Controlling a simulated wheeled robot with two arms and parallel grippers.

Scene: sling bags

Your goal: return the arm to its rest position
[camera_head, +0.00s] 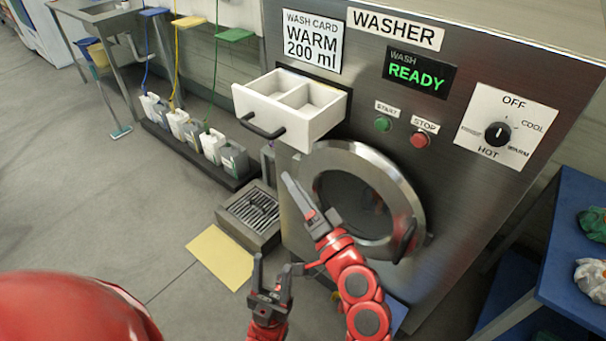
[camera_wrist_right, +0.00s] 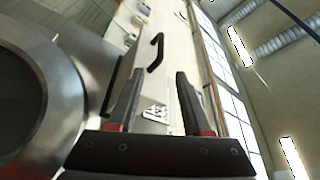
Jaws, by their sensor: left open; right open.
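My right gripper (camera_head: 311,197) is open and empty in front of the washer (camera_head: 450,190), just left of its round door (camera_head: 372,195) and below the drawer. Its two apart fingers also show in the right wrist view (camera_wrist_right: 158,88). My left gripper (camera_head: 273,264) is lower, open and empty, above the floor near the drain grate. In the right wrist view a dark handle (camera_wrist_right: 156,52) shows beyond the fingers, and the door rim is at the left.
A drain grate (camera_head: 255,208) and a yellow mat (camera_head: 220,257) lie on the floor at left. Several jugs (camera_head: 185,125) stand on a dark base behind. A blue shelf (camera_head: 570,235) with bags is at right. The display reads READY. Open floor lies at left.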

